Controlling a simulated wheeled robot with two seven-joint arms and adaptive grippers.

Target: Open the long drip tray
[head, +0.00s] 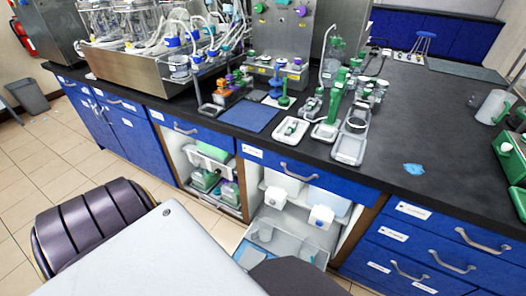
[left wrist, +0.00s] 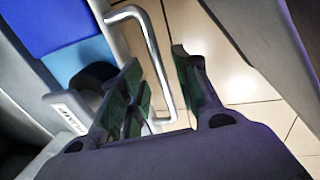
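In the left wrist view, my left gripper (left wrist: 155,58) is open, its two green-padded fingers apart. A bent silver handle (left wrist: 152,50) runs between the fingers; I cannot tell if either finger touches it. A white label (left wrist: 70,120) and a blue panel (left wrist: 50,25) show beside it. I cannot tell for sure which front this handle belongs to. In the head view, a wide blue drawer front (head: 340,188) with a silver handle sits under the bench top. No part is clearly identifiable as the long drip tray. Neither gripper shows in the head view.
The black bench top (head: 400,130) carries glassware, a blue mat (head: 250,116) and several small trays. Open shelves with bins (head: 280,185) lie below. More blue drawers (head: 430,235) stand at the right. A bin (head: 27,95) stands far left on the tiled floor (head: 40,145).

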